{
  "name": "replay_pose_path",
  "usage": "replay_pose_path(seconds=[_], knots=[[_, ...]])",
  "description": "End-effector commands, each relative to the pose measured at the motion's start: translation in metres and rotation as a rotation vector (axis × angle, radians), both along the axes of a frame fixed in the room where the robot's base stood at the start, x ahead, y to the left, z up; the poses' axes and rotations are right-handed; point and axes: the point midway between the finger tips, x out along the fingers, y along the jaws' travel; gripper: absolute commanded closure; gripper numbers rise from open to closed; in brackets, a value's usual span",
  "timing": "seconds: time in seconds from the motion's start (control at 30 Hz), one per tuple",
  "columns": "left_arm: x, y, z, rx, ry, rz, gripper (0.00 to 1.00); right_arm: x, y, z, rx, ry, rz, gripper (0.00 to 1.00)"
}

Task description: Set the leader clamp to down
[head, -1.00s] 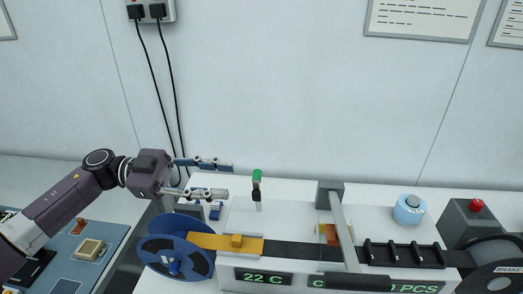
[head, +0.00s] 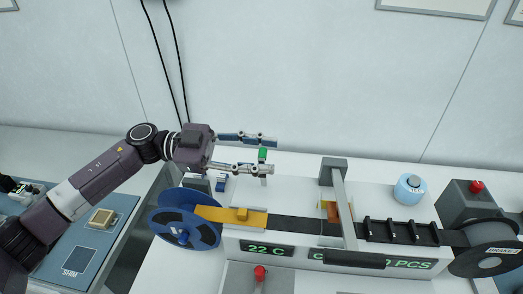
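A green-topped upright lever (head: 263,154) stands behind the tape track, close to the yellow leader strip (head: 225,216); it looks like the leader clamp's handle, and it is up. My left gripper (head: 271,156) is open, with one finger above and one below in the picture. The green top shows between the fingers, and the lower finger hides part of the lever's stem. I cannot tell whether the fingers touch it. My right gripper is not in view.
A blue reel (head: 168,208) stands at the left end of the track and a dark reel (head: 480,262) at the right. A grey post with a bar (head: 341,205) crosses the track. A red-knobbed lever (head: 260,272) is in front. A blue-topped jar (head: 409,188) stands behind.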

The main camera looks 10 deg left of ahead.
Motion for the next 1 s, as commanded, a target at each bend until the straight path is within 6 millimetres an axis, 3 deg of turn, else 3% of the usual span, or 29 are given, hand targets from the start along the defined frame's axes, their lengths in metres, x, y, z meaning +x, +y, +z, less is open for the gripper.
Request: replay_pose_path(seconds=[0.13, 0.47, 1.0], knots=[[-0.0001, 0.0001, -0.0004, 0.0, 0.0, 0.0, 0.65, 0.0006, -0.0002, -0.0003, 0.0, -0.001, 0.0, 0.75], [0.001, 0.0007, 0.0008, -0.001, -0.001, 0.003, 1.0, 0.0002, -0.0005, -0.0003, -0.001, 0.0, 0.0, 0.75], [-0.0014, 0.0014, 0.0021, -0.004, -0.041, 0.008, 1.0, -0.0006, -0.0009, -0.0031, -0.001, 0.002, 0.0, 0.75]])
